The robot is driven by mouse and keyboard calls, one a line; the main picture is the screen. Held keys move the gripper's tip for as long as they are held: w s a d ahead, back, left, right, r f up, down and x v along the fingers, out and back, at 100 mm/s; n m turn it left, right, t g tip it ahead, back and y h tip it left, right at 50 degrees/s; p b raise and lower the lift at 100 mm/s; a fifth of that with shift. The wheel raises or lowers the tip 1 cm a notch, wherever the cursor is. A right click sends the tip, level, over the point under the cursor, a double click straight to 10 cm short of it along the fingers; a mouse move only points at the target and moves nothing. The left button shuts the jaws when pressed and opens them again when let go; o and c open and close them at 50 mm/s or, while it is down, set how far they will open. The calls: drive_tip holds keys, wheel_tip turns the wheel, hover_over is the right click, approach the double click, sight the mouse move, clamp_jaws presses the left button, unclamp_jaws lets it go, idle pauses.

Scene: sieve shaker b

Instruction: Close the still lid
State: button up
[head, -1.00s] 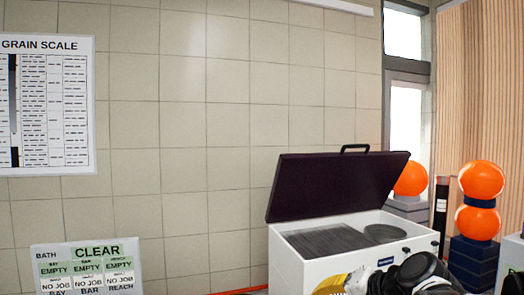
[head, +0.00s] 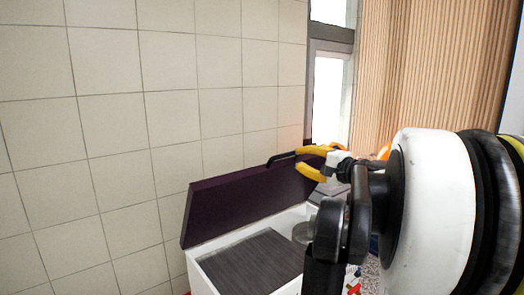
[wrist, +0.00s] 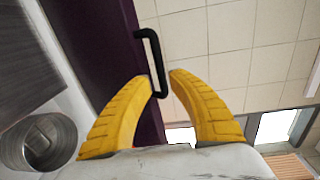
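The still lid (head: 235,205) is a dark purple panel standing open, tilted up at the back of a white box (head: 212,270). The lid also shows in the wrist view (wrist: 95,45). A black bar handle (head: 280,158) is on its upper edge; in the wrist view the handle (wrist: 150,50) runs down to the fingertips. My gripper (head: 297,159) has yellow fingers spread apart at the right end of the handle. In the wrist view my gripper (wrist: 160,79) is open, with the handle's lower end between the fingertips. I cannot tell whether they touch it.
Inside the box are a grey ribbed panel (head: 255,265) and a round metal cup (wrist: 40,140). A tiled wall (head: 110,120) stands behind the lid. An orange ball (head: 383,151) shows partly behind my arm. The window (head: 330,90) is beyond.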

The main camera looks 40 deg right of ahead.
sight(289, 155)
drive_tip(key=w, duration=0.4)
drive_tip(key=w+p, duration=0.1)
drive_tip(key=w, duration=0.2)
drive_tip(key=shift+d+f, duration=0.25)
drive_tip(key=shift+d, duration=0.15)
clamp_jaws()
